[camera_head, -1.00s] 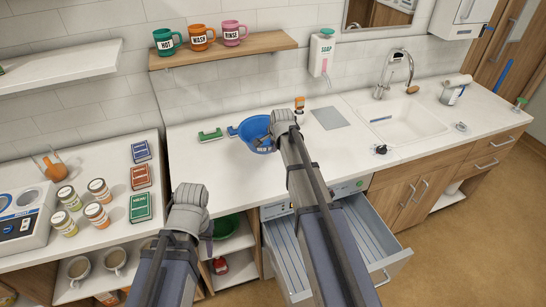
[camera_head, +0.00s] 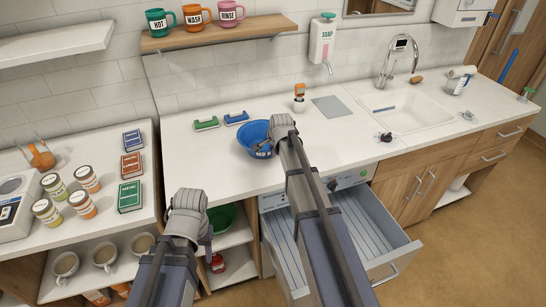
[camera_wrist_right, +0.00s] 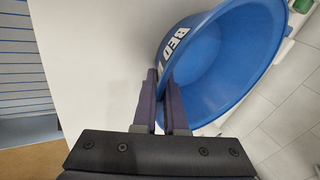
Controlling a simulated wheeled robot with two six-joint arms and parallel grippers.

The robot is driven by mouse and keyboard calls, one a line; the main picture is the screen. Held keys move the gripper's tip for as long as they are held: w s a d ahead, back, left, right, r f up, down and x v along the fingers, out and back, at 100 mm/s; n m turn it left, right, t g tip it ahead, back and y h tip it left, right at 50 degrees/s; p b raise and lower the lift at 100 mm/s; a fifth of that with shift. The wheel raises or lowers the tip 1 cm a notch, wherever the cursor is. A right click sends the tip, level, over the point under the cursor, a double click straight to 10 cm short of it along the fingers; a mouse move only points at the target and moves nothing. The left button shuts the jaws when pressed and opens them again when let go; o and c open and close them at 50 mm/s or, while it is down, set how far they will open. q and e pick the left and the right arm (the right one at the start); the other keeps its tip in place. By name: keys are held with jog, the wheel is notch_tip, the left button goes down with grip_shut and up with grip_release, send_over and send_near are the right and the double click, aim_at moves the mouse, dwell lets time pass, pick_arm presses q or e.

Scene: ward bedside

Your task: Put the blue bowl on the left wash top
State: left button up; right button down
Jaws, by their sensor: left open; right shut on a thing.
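The blue bowl (camera_head: 250,132), with white lettering on its side, is over the white counter top (camera_head: 188,172) left of the sink. My right gripper is shut on the bowl's wall at the rim, as the right wrist view shows (camera_wrist_right: 168,88); the bowl (camera_wrist_right: 215,62) fills the upper middle there. I cannot tell whether the bowl touches the counter. My left gripper (camera_head: 207,240) is open and empty, low in front of the counter near the open shelves.
A green-handled item (camera_head: 207,123) and a blue one (camera_head: 236,117) lie behind the bowl. An orange-topped bottle (camera_head: 299,98) and grey mat (camera_head: 332,107) are to its right. An open drawer (camera_head: 350,238) juts out below. The counter left of the bowl is clear.

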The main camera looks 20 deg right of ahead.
jog(key=shift+f, duration=0.15)
jog(key=c, duration=1)
grip_release()
